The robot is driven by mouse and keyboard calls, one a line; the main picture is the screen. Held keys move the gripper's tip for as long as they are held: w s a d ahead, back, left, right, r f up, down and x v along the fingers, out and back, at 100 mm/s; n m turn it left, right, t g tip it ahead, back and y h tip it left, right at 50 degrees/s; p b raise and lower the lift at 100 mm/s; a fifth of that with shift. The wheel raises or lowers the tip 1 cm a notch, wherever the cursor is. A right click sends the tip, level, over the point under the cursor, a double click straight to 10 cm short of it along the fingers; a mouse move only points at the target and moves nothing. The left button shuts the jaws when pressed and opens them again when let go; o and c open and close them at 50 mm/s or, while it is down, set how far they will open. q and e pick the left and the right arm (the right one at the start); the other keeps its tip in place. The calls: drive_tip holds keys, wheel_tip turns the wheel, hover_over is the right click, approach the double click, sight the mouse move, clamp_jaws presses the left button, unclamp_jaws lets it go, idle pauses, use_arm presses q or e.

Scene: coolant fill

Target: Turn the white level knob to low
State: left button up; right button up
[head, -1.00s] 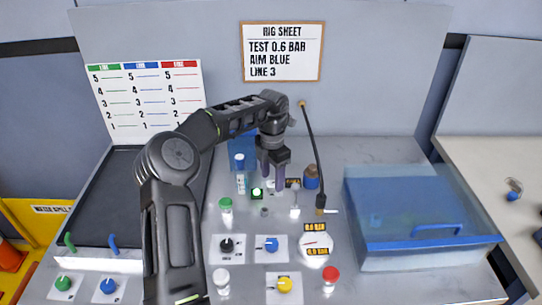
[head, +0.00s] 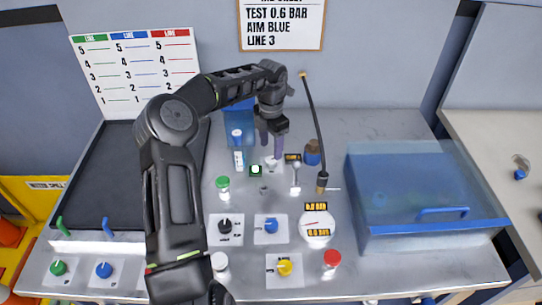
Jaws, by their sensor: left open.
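A small white knob (head: 271,163) sits on the bench among the controls, beside the lit green button and left of a small black and yellow label. I take it for the level knob; its pointer is too small to read. My left gripper (head: 271,146) points down from above with its two purple-grey fingers apart. The fingertips are just above and around the white knob, partly covering it; I cannot tell whether they touch it. My right gripper is not in view.
A lit green button (head: 256,170), black knob (head: 225,226), blue knob (head: 271,225), yellow knob (head: 284,267) and round gauge (head: 316,228) crowd the bench. A thin black probe (head: 313,130) stands to the right. A blue clear box (head: 415,200) fills the right side.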

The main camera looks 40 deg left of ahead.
sight(271, 159)
use_arm(q)
wheel_tip(271, 159, down, 5)
idle(0.3)
drive_tip(key=shift+c, duration=0.2)
clamp_jaws()
idle(0.4)
